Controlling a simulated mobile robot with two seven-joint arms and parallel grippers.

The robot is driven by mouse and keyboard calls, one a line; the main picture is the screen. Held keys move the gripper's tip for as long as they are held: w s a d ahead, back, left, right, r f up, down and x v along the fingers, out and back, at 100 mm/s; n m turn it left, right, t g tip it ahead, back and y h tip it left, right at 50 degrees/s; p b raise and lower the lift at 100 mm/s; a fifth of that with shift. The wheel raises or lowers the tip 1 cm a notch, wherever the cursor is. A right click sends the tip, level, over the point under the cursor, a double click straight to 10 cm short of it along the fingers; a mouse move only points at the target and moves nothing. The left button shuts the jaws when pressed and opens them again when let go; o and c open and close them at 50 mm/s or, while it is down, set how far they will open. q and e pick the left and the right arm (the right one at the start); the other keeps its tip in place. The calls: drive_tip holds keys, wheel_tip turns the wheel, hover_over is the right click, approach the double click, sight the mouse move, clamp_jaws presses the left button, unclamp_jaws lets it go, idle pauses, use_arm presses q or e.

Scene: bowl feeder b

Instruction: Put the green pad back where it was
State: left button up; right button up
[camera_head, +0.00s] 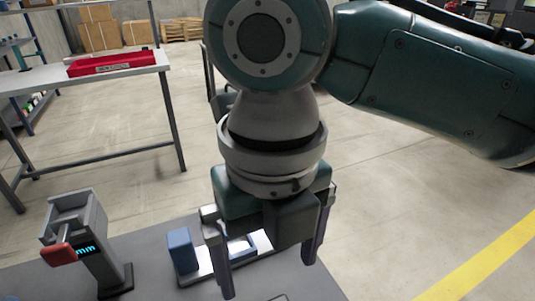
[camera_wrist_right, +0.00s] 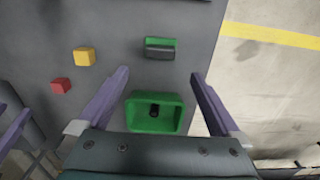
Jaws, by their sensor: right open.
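My right gripper (camera_head: 268,272) hangs open over the grey table, its two dark purple fingers apart. In the right wrist view its fingers (camera_wrist_right: 160,98) stand on either side of a green tray (camera_wrist_right: 136,118) with a small black thing (camera_wrist_right: 154,110) inside. Nothing shows held between them. Beyond it lies a block with a green top and dark grey front (camera_wrist_right: 160,48). I cannot tell for certain which green thing is the pad. A purple finger at the left edge of the wrist view looks like part of my left gripper (camera_wrist_right: 13,130); its opening is unclear.
A yellow cube (camera_wrist_right: 84,57) and a red cube (camera_wrist_right: 60,86) lie on the table (camera_wrist_right: 115,20). A grey gauge (camera_head: 92,245) with a red tip and a blue block (camera_head: 182,250) stand left of my right gripper. The table edge drops to bare floor.

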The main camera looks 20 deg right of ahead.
drive_tip(key=s+a+f+m+t+y, duration=0.25)
drive_tip(key=s+m, duration=0.35)
drive_tip(key=m, duration=1)
drive_tip(key=s+d+m+t+h, duration=0.1)
drive_tip(key=s+d+m, duration=0.5)
drive_tip(key=d+m, duration=0.6)
drive_tip(key=m+h, duration=0.1)
drive_tip(key=m, duration=0.5)
drive_tip(key=shift+m, duration=0.3)
drive_tip(key=shift+a+r, duration=0.1)
